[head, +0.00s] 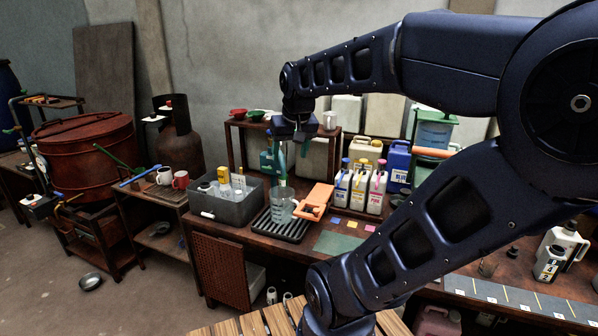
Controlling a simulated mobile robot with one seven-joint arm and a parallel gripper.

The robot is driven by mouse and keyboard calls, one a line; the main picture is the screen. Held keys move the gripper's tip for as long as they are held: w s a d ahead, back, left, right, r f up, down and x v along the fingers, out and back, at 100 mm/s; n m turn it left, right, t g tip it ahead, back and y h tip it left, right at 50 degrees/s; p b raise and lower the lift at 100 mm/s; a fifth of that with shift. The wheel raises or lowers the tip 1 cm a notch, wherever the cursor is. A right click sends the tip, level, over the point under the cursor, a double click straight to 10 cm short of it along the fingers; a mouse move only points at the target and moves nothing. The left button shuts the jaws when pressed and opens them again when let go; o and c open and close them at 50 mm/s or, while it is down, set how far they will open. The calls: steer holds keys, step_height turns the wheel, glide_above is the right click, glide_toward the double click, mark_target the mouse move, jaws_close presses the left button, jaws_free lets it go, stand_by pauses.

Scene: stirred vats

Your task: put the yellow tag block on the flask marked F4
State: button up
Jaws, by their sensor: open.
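My gripper (294,148) points down above the black rack on the bench, with its jaws apart and nothing visible between them. Several small coloured squares lie flat on the bench to the right of the rack. A clear glass vessel (283,207) stands on the rack below my gripper. More glassware stands in the grey crate to its left. No F4 marking is legible, so I cannot tell which flask is F4.
The grey crate (226,208), the black rack (280,228) and an orange-handled item (314,201) crowd the bench's left. White jugs (359,190) stand behind the coloured squares. A green mat (337,243) lies in front. My arm hides much of the right side.

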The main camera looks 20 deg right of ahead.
steer(key=s+f, duration=0.3)
steer(key=s, duration=0.2)
steer(key=shift+s+d+f+n, duration=0.15)
steer(key=shift+s+f+n, duration=0.05)
steer(key=shift+f+n, duration=0.2)
stand_by(0.8)
